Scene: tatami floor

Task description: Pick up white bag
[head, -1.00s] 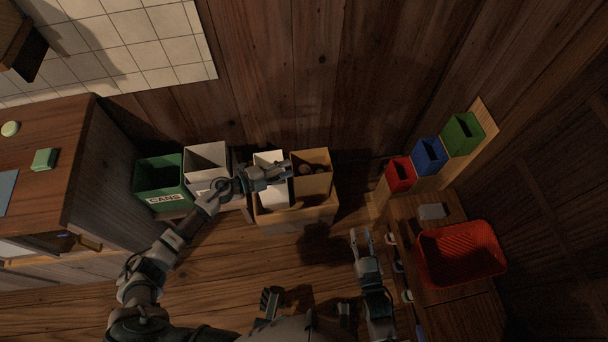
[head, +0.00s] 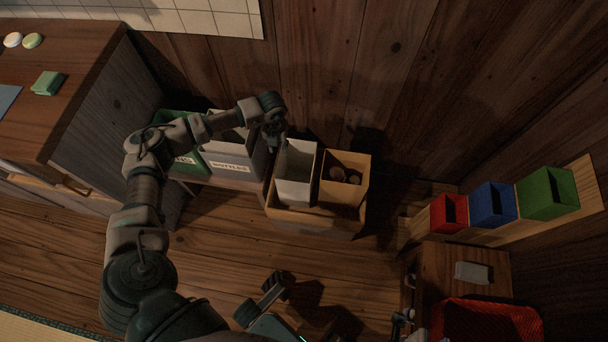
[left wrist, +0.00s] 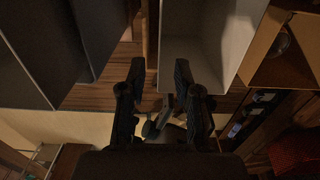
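The white bag (head: 297,178) is a tall, open-topped, box-like container standing upright in a light-brown holder (head: 315,222). My left gripper (head: 279,146) is at the bag's upper left edge in the head view. In the left wrist view, its two dark fingers (left wrist: 159,66) are spread apart. The bag's pale wall (left wrist: 228,40) shows beside and behind the right finger, and its near edge lies between the fingers. I cannot tell whether a finger touches it.
A brown bag (head: 345,178) with round items stands right beside the white bag. A bottles bin (head: 232,163) and green cans bin (head: 183,160) stand to the left, partly behind my arm. A red basket (head: 485,322) and small red, blue and green bins are at right.

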